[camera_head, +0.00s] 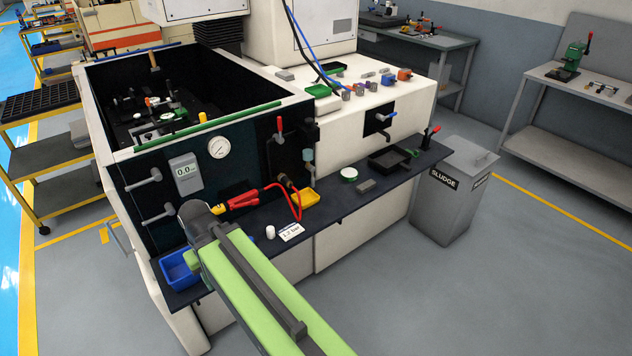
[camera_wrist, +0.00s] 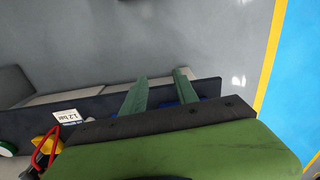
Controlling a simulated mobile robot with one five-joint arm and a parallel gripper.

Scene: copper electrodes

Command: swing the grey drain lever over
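Two grey levers sit on the tank's black front panel in the head view: an upper one (camera_head: 143,182) and a lower one (camera_head: 160,214). I cannot tell which of them is the drain lever. My green arm reaches up from the bottom, its dark wrist just right of the lower lever and in front of the panel. My gripper (camera_wrist: 160,76) shows in the wrist view with its two green fingers apart and nothing between the tips. Neither lever shows clearly in the wrist view.
A dark shelf (camera_head: 330,212) runs along the tank front. It carries a blue bin (camera_head: 178,272), a "1.2 bar" card (camera_head: 291,232) and a black tray (camera_head: 390,159). A red cable clamp (camera_head: 245,199) is right of my wrist. A grey sludge bin (camera_head: 452,195) stands right.

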